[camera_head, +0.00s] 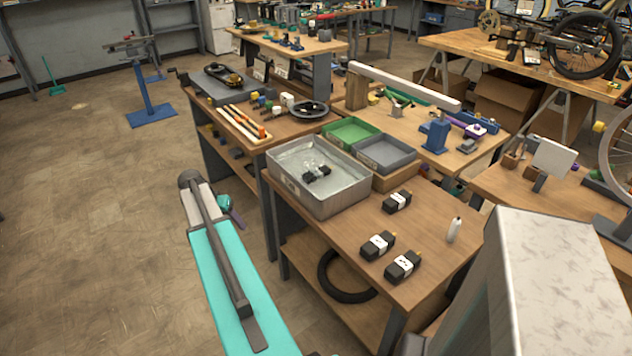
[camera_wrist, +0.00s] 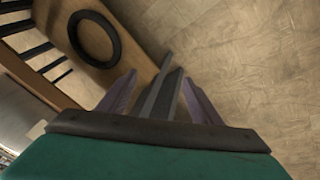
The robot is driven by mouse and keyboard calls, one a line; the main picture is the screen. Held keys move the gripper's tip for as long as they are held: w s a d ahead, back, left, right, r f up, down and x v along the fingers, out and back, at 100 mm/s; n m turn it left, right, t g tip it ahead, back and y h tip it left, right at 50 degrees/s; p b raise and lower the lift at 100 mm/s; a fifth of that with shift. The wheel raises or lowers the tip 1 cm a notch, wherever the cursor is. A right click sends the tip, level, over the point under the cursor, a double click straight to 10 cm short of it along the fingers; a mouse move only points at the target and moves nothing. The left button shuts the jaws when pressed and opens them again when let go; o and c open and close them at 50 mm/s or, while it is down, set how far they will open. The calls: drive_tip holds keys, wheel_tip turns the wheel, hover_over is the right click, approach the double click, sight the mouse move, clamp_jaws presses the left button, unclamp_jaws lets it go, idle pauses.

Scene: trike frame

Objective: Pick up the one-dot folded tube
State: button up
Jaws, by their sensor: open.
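Three black folded tubes with white paper bands lie on the near wooden bench in the head view: one at the back (camera_head: 397,201), one at the front left (camera_head: 378,245) and one at the front right (camera_head: 403,266). The dots on their bands are too small to tell apart. My gripper (camera_head: 231,208) is mostly hidden behind my teal arm, left of the bench and apart from the tubes. In the wrist view my gripper (camera_wrist: 160,92) is open, with purple fingers spread and no tube between them.
A metal basin (camera_head: 345,195) holding dark items stands at the bench's back left. Green (camera_head: 349,121) and grey (camera_head: 412,157) bins stand behind it. A white bottle (camera_head: 454,230) stands at the right. A black tyre (camera_wrist: 95,38) lies on the lower shelf.

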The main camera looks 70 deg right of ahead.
drive_tip(key=s+d+r+m, duration=0.2)
drive_tip(key=s+d+r, duration=0.1)
drive_tip(key=d+r, duration=0.2)
drive_tip(key=s+d+r+m+h, duration=0.1)
drive_tip(key=s+d+r+m, duration=0.1)
drive_tip(key=d+r, duration=0.4)
drive_tip(key=s+d+r+m+h+b, duration=0.1)
drive_tip(key=s+d+r, duration=0.3)
drive_tip(key=d, duration=0.4)
drive_tip(key=shift+s+r+m+g, duration=0.4)
drive_tip(key=shift+r+m, duration=0.2)
drive_tip(key=shift+r, duration=0.1)
drive_tip(key=m+p, duration=0.2)
drive_tip(key=p, duration=0.1)
approach(318, 172)
drive_tip(key=w+v, duration=0.1)
drive_tip(key=v, duration=0.2)
drive_tip(key=shift+s+a+r+g, duration=0.1)
drive_tip(key=shift+s+r+g, duration=0.1)
drive_tip(key=shift+g, duration=0.2)
drive_tip(key=shift+w+f, duration=0.15)
drive_tip(key=shift+p+x, duration=0.85)
drive_tip(key=shift+x, duration=3.35)
drive_tip(key=shift+f, duration=0.15)
